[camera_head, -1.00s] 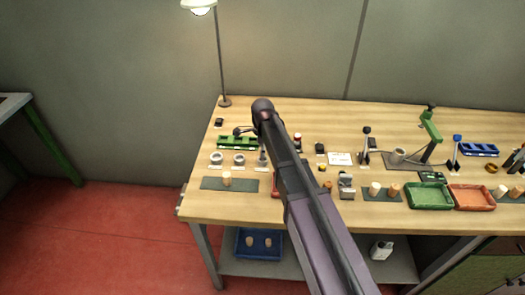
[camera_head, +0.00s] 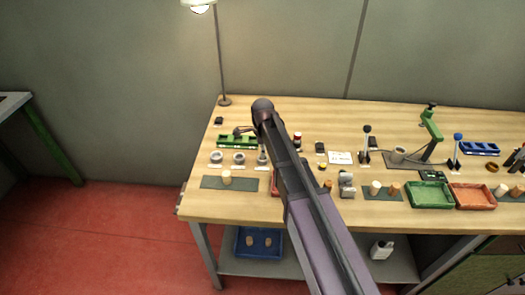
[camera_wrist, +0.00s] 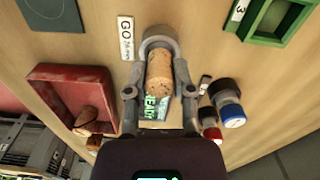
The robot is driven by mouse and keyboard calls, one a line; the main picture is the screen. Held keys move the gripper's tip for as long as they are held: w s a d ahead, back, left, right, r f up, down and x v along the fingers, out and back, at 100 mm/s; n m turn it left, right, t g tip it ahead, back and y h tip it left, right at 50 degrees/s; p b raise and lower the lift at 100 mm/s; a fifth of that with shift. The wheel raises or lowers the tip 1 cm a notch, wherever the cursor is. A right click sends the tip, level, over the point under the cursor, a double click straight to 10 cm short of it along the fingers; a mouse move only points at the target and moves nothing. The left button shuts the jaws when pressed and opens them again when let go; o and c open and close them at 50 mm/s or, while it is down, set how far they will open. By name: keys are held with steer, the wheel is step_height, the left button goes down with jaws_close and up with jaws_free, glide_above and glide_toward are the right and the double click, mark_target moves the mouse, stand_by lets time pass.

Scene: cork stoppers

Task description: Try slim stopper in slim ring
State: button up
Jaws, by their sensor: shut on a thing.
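My gripper (camera_wrist: 160,92) is shut on a speckled cork stopper (camera_wrist: 159,76) in the wrist view, with a finger on each side of it. A grey ring (camera_wrist: 158,34) shows just beyond the stopper's far end, and the two overlap in the picture. I cannot tell whether the stopper's end is inside the ring or above it. A white label marked GO (camera_wrist: 126,38) lies left of the ring. In the head view several grey rings, one of them at the left (camera_head: 216,156), stand in a row; my arm hides most of the gripper and the held stopper.
A red tray (camera_wrist: 70,75) with a cork lies to the left in the wrist view. A blue-capped container (camera_wrist: 229,105) and a red-capped one stand close on the right. A green compartment tray (camera_wrist: 262,38) is at upper right. A lit READY display (camera_wrist: 157,108) shows between the fingers.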

steer(key=shift+f, duration=0.3)
steer(key=o, duration=0.7)
steer(key=shift+o, duration=0.2)
steer(key=shift+r, duration=0.2)
step_height(320, 180, up, 7)
steer(key=p, duration=0.7)
steer(key=shift+r, duration=0.2)
steer(key=s+a+f+n+b, duration=0.1)
steer(key=s+a+n, duration=0.2)
steer(key=s+n, duration=0.2)
steer(key=s+a+f+n+b, duration=0.2)
steer(key=s+n, duration=0.4)
steer(key=s, duration=0.4)
steer(key=s+a+f+n+b, duration=0.1)
steer(key=s+a+n, duration=0.3)
steer(key=s+n, duration=0.2)
steer(key=shift+s+a+f, duration=0.15)
steer(key=shift+s+a, duration=0.05)
steer(key=shift+s, duration=0.25)
steer(key=shift+s+a+f, duration=0.15)
steer(key=shift+s, duration=0.25)
steer(key=shift+s+a+f+n+b, duration=0.1)
steer(key=shift+s+a+n+b, duration=0.15)
steer(key=shift+s+n, duration=0.5)
steer(key=shift+d, duration=0.15)
